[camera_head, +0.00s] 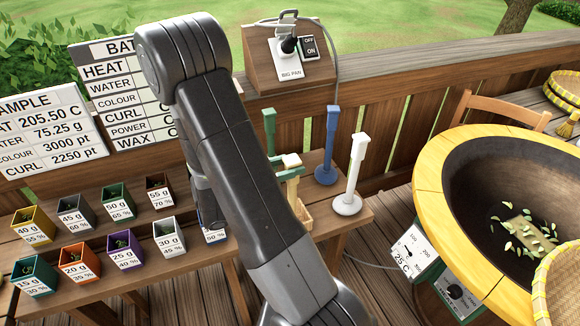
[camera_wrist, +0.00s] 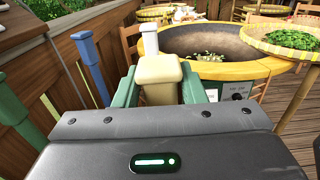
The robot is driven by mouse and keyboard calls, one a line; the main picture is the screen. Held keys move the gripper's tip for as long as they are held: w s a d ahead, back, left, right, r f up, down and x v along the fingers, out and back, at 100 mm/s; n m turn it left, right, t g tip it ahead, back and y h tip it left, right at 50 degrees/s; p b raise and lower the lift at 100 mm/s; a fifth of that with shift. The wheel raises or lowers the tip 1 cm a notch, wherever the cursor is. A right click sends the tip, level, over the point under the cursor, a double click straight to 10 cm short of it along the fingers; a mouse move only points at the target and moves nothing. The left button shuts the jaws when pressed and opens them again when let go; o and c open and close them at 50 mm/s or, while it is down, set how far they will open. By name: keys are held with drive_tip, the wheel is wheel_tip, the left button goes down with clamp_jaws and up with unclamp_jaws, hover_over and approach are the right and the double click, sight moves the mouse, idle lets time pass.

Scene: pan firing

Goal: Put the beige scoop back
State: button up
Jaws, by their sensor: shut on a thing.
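The beige scoop (camera_head: 292,160) is upright at the right end of the bench, handle up. In the wrist view its beige handle top (camera_wrist: 160,75) sits between two green fingertips. My gripper (camera_head: 290,173) is shut on that handle; it also shows in the wrist view (camera_wrist: 160,88). The lower part of the scoop (camera_head: 301,213) is partly hidden by my arm, and I cannot tell whether it touches the bench. A green scoop (camera_head: 270,125), a blue scoop (camera_head: 332,135) and a white scoop (camera_head: 355,160) stand upright close around it.
Several coloured, labelled boxes (camera_head: 77,262) stand on the bench to the left. A big pan (camera_head: 480,170) with a yellow rim and leaves inside is at the right. A switch box (camera_head: 290,65) is on the railing behind. A basket (camera_head: 560,285) is at the lower right.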

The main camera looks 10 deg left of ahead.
drive_tip(key=shift+f, duration=0.3)
drive_tip(key=shift+d+f, duration=0.1)
drive_tip(key=shift+f, duration=0.25)
drive_tip(key=o, duration=1.3)
drive_tip(key=shift+r, duration=0.1)
drive_tip(key=b+v, duration=0.1)
drive_tip(key=v, duration=0.3)
drive_tip(key=b+v, duration=0.1)
drive_tip(key=v, duration=0.4)
drive_tip(key=b+v, duration=0.1)
drive_tip(key=v, duration=0.4)
drive_tip(key=shift+w+r, duration=0.25)
drive_tip(key=shift+r, duration=0.1)
